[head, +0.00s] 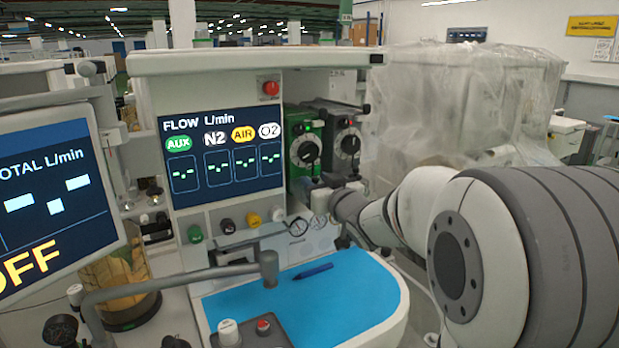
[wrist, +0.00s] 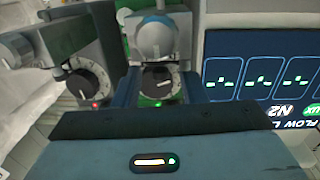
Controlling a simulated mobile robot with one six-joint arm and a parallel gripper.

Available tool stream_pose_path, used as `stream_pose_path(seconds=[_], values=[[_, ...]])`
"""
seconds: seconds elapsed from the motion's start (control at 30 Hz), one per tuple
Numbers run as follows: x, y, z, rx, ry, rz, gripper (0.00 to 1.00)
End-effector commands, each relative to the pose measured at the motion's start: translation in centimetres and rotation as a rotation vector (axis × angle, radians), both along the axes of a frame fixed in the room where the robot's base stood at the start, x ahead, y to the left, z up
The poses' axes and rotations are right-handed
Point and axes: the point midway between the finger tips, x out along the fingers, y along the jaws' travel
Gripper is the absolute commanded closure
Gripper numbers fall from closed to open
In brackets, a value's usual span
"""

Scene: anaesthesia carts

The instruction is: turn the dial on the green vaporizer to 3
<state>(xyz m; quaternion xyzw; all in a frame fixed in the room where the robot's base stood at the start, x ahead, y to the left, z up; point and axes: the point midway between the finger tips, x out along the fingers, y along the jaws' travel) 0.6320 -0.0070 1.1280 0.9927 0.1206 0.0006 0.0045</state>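The green vaporizer (head: 297,128) stands right of the flow display in the head view. Its round black dial (head: 305,150) has a pale scale around it; I cannot read the setting. The wrist view is upside down and shows the same dial (wrist: 157,84) with a green light by it. My gripper (wrist: 162,76) is open, its two dark blue fingers seen on either side of the dial with nothing held. I cannot tell how far the fingertips are from the dial. In the head view my arm comes in from the right, ending low beside the vaporizers.
A grey vaporizer (head: 346,138) with a similar dial stands close on the right of the green one. The flow display (head: 222,150) is on the left, with several knobs below it. A blue worktop (head: 340,305) carries a pen (head: 313,271). A plastic-covered cart (head: 450,100) stands behind.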

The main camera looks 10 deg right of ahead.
Motion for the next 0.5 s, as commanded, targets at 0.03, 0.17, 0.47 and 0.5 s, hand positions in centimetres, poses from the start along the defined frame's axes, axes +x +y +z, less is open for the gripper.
stream_pose_path(seconds=[0.03,0.17,0.47,0.5], values=[[0.9,0.3,0.0,0.001,0.001,0.002,0.62],[2.4,0.6,0.0,0.001,0.001,0.0,0.62],[3.4,0.9,0.0,0.0,0.0,-0.001,0.62],[3.4,0.9,0.0,0.0,0.0,-0.001,0.62]])
